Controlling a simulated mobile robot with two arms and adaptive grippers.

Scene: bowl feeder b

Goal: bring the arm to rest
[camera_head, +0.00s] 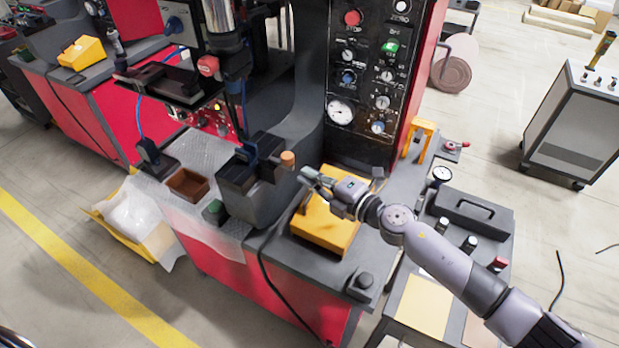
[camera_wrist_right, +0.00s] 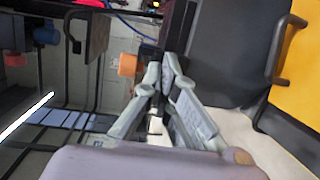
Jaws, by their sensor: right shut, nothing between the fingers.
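My right arm comes in from the lower right of the head view. Its gripper (camera_head: 318,181) is above the machine bench, over the left edge of a yellow box (camera_head: 326,226). The gripper is shut and empty. In the right wrist view the two fingers (camera_wrist_right: 158,75) meet near the middle of the picture with nothing held between them. An orange knob (camera_wrist_right: 127,64) shows just left of the fingertips there; it also shows in the head view (camera_head: 287,158), a little left of the gripper. My left gripper is not in view.
The machine panel (camera_head: 372,75) with buttons and gauges stands behind the gripper. A brown tray (camera_head: 188,184) is left on the bench.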

